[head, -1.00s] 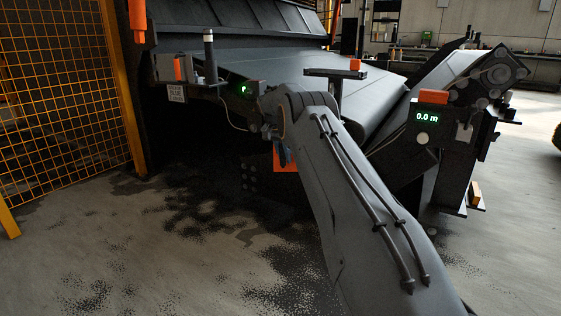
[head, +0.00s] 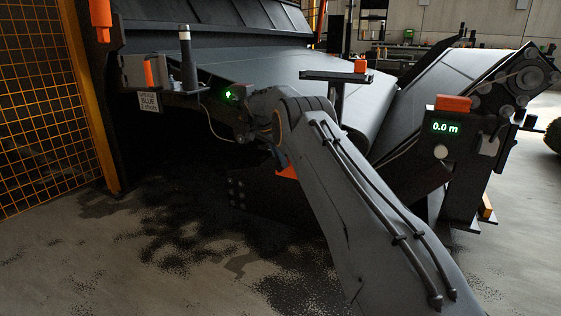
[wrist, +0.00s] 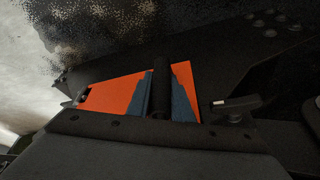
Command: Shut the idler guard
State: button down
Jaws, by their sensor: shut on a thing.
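The idler guard (wrist: 108,93) is an orange plate crossing the middle of the wrist view, with a dark upright bar (wrist: 159,88) in front of it. My gripper (wrist: 163,94) shows as dark blue fingers on either side of this bar, shut on it. The bar looks like the guard's handle. In the head view only a small orange piece of the guard (head: 288,173) shows below my wrist, under the conveyor. My forearm hides most of it. I cannot tell how far the guard stands open.
A conveyor (head: 275,75) rises behind my arm. A post with a green "0.0 m" display (head: 447,127) stands to the right. A small bracket with a green light (head: 229,94) is close left of my wrist. An orange mesh fence (head: 45,120) stands left. The stained floor in front is clear.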

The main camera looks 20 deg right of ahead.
jog(key=c, duration=1.9)
grip_release()
jog(key=shift+s+d, duration=0.1)
jog(key=shift+d, duration=0.2)
jog(key=shift+o, duration=0.2)
jog(key=shift+a, duration=0.25)
jog(key=p+v, duration=0.3)
jog(key=v, duration=0.4)
jog(key=shift+r, duration=0.3)
jog(key=shift+a, duration=0.25)
